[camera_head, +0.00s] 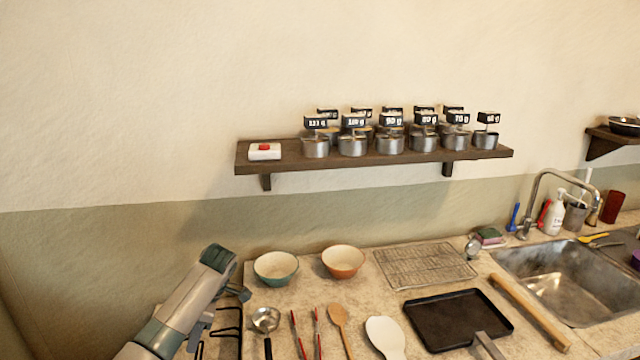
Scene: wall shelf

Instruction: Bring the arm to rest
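My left arm comes in from the bottom left, its grey and teal links angled up and to the right. My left gripper (236,293) is small and dark at the end of it, above the left end of the counter, and points down and to the right. Its fingers are partly hidden by the arm, so I cannot tell whether it is open or shut. Nothing shows clearly in it. It is well below the wall shelf (376,163) and left of the teal bowl (276,282). My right gripper is not in view.
The shelf holds several metal pots with black labels and a white box with a red mark (264,151). An orange bowl (343,275), a ladle (266,319), a wire rack (424,266), a black pan (458,318) and a sink (565,280) crowd the counter.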

